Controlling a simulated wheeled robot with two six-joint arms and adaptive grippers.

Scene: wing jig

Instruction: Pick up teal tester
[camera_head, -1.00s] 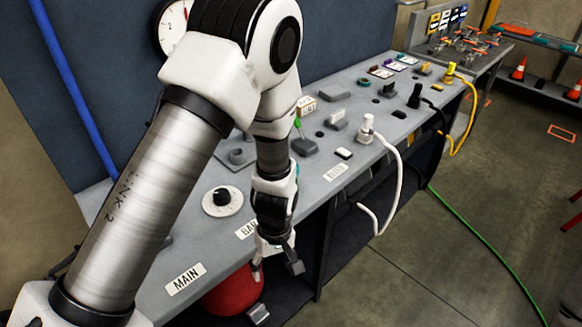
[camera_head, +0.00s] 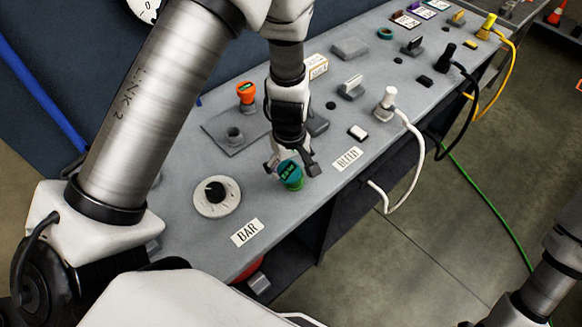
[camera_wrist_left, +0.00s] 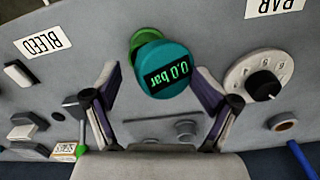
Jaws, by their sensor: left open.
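The teal tester (camera_head: 290,175) is a short round cap with a dark display and a green lower part. It stands on the grey bench near its front edge, between the BAR and BLEED labels.
A round dial (camera_head: 217,196) is left of the tester. An orange-topped fitting (camera_head: 246,92) stands behind it on a grey plate. A white plug (camera_head: 387,98) with a looping cable is to the right. The bench's front edge is close to the tester.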

